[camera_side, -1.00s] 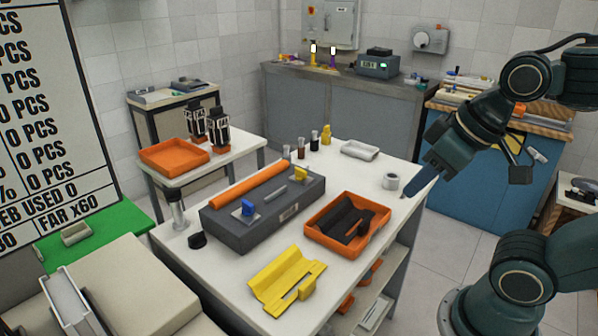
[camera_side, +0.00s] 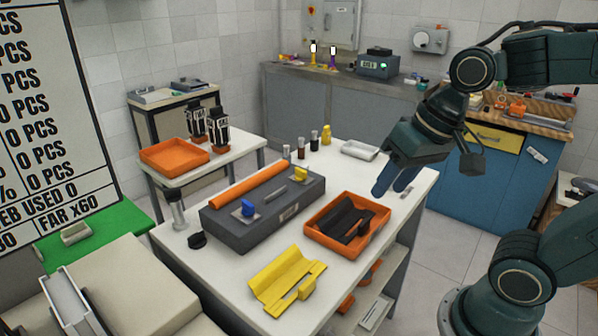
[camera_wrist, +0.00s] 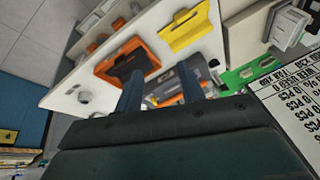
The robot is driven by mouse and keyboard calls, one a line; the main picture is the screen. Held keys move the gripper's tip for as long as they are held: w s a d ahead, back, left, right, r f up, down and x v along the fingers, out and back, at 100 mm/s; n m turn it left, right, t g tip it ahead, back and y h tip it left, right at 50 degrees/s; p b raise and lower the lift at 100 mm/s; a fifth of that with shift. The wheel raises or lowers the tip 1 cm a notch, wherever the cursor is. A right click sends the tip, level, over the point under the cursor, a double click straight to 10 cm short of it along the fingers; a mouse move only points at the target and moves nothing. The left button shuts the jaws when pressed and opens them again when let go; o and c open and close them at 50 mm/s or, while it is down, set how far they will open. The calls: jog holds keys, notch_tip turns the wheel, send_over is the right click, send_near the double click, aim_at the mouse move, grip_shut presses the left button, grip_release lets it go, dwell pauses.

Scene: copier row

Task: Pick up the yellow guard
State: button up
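The yellow guard (camera_side: 287,280) lies flat on the white table's near part, in front of the dark grey block. It also shows near the top of the wrist view (camera_wrist: 186,27). My gripper (camera_side: 391,190) is above the right part of the table, beyond the orange tray and well apart from the guard. In the wrist view its two fingers (camera_wrist: 160,85) are spread with a gap between them, and nothing is held.
An orange tray (camera_side: 384,229) with dark parts stands between my gripper and the guard. A dark grey block (camera_side: 262,228) with an orange roller (camera_side: 248,186) lies to the left. Small bottles (camera_side: 314,138) and a pale dish (camera_side: 360,150) stand at the back.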

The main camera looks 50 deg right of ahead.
jog(key=w+a+f+m+g+y, duration=0.3)
jog(key=w+f+m, duration=0.7)
jog(key=m, duration=0.4)
jog(key=shift+w+a+g+y, duration=0.2)
jog(key=shift+w+g+y, duration=0.2)
jog(key=shift+g, duration=0.5)
jog(key=shift+f, duration=0.15)
send_over(308, 282)
jog(key=d, duration=0.2)
notch_tip(308, 282, down, 7)
jog(key=shift+d+f, duration=0.1)
jog(key=shift+f, duration=0.3)
jog(key=shift+x, duration=2.6)
jog(key=shift+w, duration=0.15)
jog(key=shift+c, duration=0.5)
